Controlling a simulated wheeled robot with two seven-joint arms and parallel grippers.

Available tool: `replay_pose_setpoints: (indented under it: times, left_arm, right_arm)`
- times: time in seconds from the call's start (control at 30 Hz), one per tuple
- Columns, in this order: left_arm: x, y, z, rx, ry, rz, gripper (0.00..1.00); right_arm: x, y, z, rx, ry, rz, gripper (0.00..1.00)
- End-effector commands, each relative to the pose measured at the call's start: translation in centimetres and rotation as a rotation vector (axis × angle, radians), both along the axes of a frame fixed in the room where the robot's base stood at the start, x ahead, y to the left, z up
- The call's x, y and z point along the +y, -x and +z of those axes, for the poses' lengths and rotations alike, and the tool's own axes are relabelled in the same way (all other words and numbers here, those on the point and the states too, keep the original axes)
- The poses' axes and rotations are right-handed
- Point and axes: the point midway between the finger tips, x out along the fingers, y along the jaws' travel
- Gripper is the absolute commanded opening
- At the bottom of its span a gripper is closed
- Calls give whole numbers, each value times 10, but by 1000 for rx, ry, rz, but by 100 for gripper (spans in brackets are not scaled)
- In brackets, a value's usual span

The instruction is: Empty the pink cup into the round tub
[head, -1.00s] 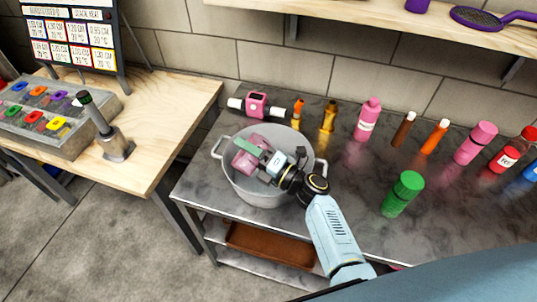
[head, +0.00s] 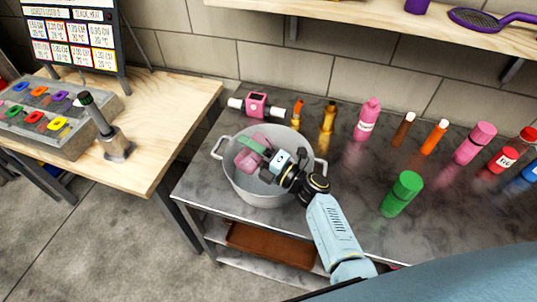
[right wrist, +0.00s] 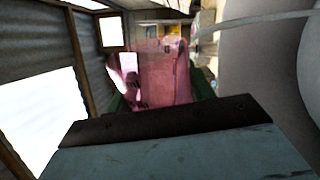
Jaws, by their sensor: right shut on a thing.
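The round tub (head: 262,196) is a grey metal pot with two side handles, standing at the left end of the metal table. My right gripper (head: 262,155) is over the tub's opening, shut on the pink cup (head: 247,158). The cup is tilted above the tub, inside its rim outline as the head view shows it. In the right wrist view the pink cup (right wrist: 165,75) looks partly see-through and sits between the fingers. A curved grey surface fills the right side there. I cannot tell what is inside the cup or the tub. My left gripper is not in view.
A pink device (head: 257,105) lies behind the tub. Several bottles stand along the back, and a green bottle (head: 403,193) stands to the right. A wooden table (head: 170,120) is at left.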

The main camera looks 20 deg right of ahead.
Motion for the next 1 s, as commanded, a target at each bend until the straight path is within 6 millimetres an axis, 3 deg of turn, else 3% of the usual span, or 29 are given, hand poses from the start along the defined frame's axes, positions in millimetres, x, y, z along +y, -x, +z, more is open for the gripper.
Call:
replay_pose_setpoints:
  times: [1.0]
  left_arm:
    - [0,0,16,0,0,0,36]
  right_arm:
    - [-2,-2,6,66,-82,0,25]
